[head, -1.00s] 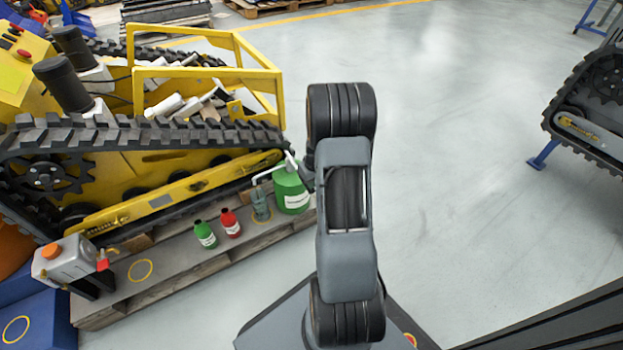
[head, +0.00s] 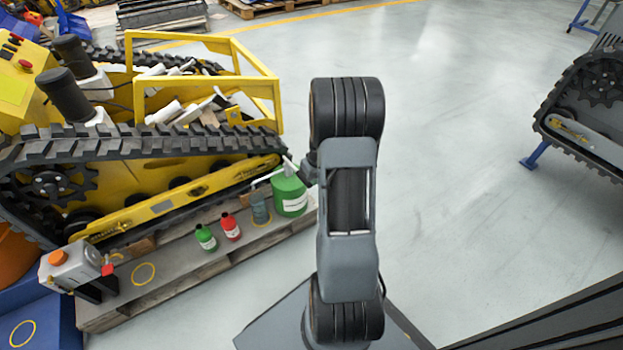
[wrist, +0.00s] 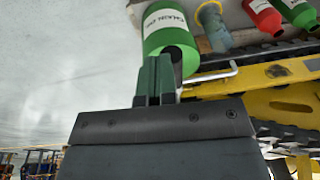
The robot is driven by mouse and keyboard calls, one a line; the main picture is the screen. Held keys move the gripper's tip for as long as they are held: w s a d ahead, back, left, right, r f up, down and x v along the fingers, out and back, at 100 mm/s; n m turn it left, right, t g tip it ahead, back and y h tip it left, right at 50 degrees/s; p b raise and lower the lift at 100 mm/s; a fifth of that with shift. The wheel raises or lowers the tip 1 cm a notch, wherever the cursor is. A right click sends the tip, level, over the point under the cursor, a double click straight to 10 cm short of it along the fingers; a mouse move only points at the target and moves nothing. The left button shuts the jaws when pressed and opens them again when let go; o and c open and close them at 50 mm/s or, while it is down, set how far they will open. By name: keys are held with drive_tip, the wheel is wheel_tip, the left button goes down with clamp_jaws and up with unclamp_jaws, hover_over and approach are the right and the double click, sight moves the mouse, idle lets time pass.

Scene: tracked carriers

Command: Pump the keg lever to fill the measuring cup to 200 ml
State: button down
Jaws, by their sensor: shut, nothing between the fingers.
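The green keg (head: 289,196) with a white label stands at the right end of the pallet in the head view. Its pale lever (head: 289,165) is on top, and its thin white spout (head: 265,177) reaches left over the measuring cup (head: 260,207). The cup is translucent grey-green; its fill level is too small to read. In the wrist view the keg (wrist: 165,25), spout (wrist: 210,78) and cup (wrist: 213,27) lie beyond my gripper (wrist: 155,78). Its fingers are shut and empty, overlapping the keg's top. They hide the lever; contact cannot be told. My arm hides the gripper in the head view.
Green (head: 206,238) and red (head: 231,227) bottles stand left of the cup on the pallet (head: 190,285). A grey canister (head: 72,265) with an orange cap is at its left end. The yellow tracked carrier (head: 150,205) is close behind.

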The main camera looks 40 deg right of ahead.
drive_tip(key=s+r+p, duration=0.2)
drive_tip(key=s+r, duration=0.2)
drive_tip(key=r, duration=0.1)
drive_tip(key=shift+s+r, duration=0.35)
drive_tip(key=shift+r, duration=0.05)
idle(1.3)
drive_tip(key=s+a+r+p, duration=0.2)
drive_tip(key=a+r+p, duration=0.6)
drive_tip(key=r, duration=0.8)
drive_tip(key=s+a+r+n+t+p, duration=0.1)
drive_tip(key=s+a+r+p, duration=0.2)
drive_tip(key=a+r+p, duration=0.4)
drive_tip(key=s+a+r+p, duration=0.2)
drive_tip(key=a+r+p, duration=0.6)
drive_tip(key=r+p, duration=0.8)
wheel_tip(320, 180, up, 9)
drive_tip(key=shift+s+a+t+h+p, duration=0.25)
drive_tip(key=shift+a+t+h+p, duration=0.05)
drive_tip(key=shift+a+t+p, duration=0.1)
drive_tip(key=shift+d, duration=0.1)
